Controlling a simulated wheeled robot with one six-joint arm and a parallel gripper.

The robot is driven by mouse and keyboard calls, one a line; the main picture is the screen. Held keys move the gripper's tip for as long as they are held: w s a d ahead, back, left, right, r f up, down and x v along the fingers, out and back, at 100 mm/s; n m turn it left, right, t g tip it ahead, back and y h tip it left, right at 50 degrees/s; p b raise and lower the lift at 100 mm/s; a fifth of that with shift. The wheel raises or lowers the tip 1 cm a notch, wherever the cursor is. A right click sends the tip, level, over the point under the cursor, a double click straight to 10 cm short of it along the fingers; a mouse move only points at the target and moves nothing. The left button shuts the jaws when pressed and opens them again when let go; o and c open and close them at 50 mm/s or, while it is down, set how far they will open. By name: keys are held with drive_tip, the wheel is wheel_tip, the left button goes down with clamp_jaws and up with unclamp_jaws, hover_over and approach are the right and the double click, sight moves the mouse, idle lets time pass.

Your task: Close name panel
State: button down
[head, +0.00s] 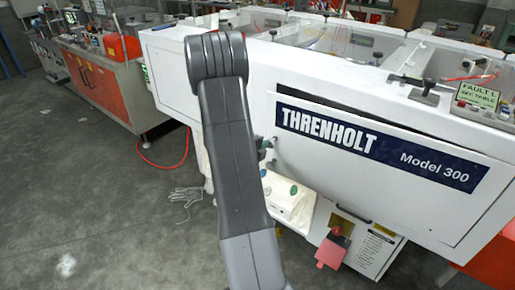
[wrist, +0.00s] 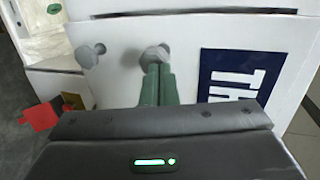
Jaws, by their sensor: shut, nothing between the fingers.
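The white name panel (head: 350,165) on the machine front bears a dark blue label reading THRENHOLT Model 300. A dark gap (head: 400,122) runs along its top edge, so the panel stands a little away from the machine. In the wrist view, the panel (wrist: 120,78) fills the middle, with part of the blue label at right. My gripper (wrist: 160,72) is shut and empty, its green fingers together at a round grey knob (wrist: 154,54) on the panel; I cannot tell if they touch. In the head view, my gripper (head: 266,146) is mostly hidden behind my arm.
A second knob (wrist: 98,48) sits on the panel beside the first. Below the panel are a white ledge with green items (head: 290,203) and a red piece (head: 333,247). A glove (head: 187,196) lies on the grey floor. An orange-fronted bench (head: 100,85) stands at left.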

drive_tip(key=shift+w+d, duration=0.1)
drive_tip(key=shift+w, duration=0.15)
